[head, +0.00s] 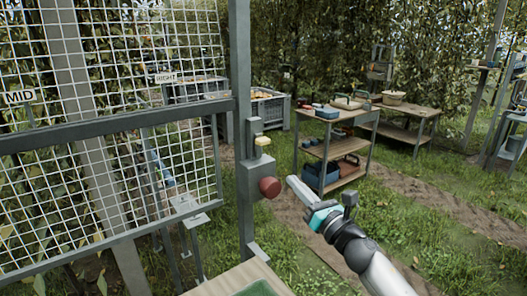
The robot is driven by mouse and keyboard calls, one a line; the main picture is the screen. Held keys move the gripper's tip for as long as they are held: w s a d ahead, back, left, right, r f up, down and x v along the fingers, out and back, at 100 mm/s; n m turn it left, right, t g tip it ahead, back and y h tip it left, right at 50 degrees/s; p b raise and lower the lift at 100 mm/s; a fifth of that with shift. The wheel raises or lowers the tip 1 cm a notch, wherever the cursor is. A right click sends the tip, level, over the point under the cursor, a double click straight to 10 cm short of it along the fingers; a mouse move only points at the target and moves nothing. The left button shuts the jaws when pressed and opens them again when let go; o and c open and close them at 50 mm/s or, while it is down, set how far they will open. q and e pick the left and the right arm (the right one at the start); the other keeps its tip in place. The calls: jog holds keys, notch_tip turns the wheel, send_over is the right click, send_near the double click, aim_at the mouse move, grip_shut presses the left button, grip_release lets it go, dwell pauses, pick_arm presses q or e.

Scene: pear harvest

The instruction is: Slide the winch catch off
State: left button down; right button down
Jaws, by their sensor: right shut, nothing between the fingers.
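A grey box (249,178) is fixed to the upright metal post, with a round red knob (269,187) on its right side. Above it, a small cream-yellow knob (262,141) sits on a grey bracket on the same post. I cannot tell for sure which of these parts is the winch catch. My right gripper (291,182) comes in from the lower right. It is shut and empty, its tip just right of the red knob with a small gap seen between them. My left gripper is not in view.
A wire mesh panel in a grey frame (110,120) fills the left, with MID (19,97) and RIGHT (166,78) signs. A shelf cart (330,150), a wooden table (408,108) and a grey crate (272,112) stand behind. Grass right of my arm is open.

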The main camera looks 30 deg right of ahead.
aim_at(270, 142)
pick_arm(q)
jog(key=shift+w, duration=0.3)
pick_arm(e)
jog(key=n+y, duration=0.1)
jog(key=w+r+n, duration=0.1)
jog(key=n, duration=0.1)
jog(key=shift+r+y, duration=0.15)
jog(key=shift+y, duration=0.25)
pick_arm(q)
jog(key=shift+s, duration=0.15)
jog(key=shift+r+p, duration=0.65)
pick_arm(e)
jog(key=shift+x, duration=5.05)
jog(key=shift+s+r, duration=0.1)
